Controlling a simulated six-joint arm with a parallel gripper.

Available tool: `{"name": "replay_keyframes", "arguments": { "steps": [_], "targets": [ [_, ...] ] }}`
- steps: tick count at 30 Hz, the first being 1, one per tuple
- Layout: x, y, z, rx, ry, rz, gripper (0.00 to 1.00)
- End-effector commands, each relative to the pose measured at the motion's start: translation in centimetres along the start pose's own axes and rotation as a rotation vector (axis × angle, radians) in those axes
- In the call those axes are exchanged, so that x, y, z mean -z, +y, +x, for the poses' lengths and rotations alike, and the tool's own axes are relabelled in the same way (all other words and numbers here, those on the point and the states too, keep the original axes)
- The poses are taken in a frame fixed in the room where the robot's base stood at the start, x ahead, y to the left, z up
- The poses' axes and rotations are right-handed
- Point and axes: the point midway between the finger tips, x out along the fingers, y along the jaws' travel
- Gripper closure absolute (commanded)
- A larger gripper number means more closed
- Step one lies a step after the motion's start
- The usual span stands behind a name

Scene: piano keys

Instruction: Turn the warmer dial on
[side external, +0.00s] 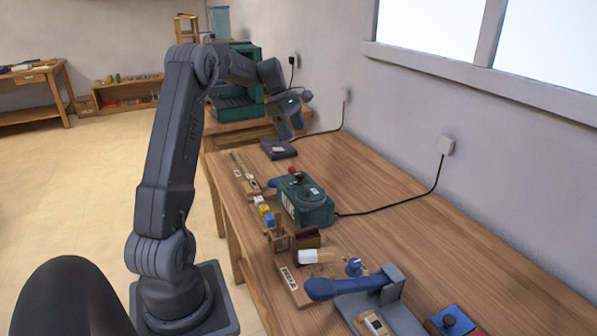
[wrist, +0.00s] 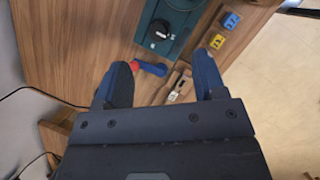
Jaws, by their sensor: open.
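The warmer looks to be the green box (side external: 305,208) on the bench in the side view, with a round plate on top and a dark cord to the wall. In the wrist view its green face (wrist: 178,18) carries a round black dial (wrist: 160,30) with a pale pointer mark. My gripper (wrist: 165,65) is open and empty, with the dial beyond and between its fingers, apart from them. In the side view my gripper (side external: 279,149) is over the bench behind the box, and its fingertips are hard to make out.
A red-and-blue item (wrist: 151,68) lies between the fingers and the box, close to the left finger in the wrist view. Yellow (wrist: 219,42) and blue (wrist: 231,20) blocks stand beside the box. Bench space right of the box is clear in the side view.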

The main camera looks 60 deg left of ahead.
Motion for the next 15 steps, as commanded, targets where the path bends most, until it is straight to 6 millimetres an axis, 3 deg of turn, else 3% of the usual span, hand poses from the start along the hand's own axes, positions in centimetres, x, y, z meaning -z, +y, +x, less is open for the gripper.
{"name": "replay_keyframes", "arguments": {
  "steps": [1, 5, 11, 15],
  "targets": [
    [2.0, 0.6, 0.4, 0.001, -0.015, -0.069, 0.36],
    [4.4, 1.1, 0.8, 0.003, -0.037, -0.167, 0.36],
    [4.8, 1.3, 2.2, 0.005, -0.044, -0.19, 0.36],
    [4.7, 1.2, 4.6, 0.008, -0.044, -0.189, 0.36]
  ]
}}
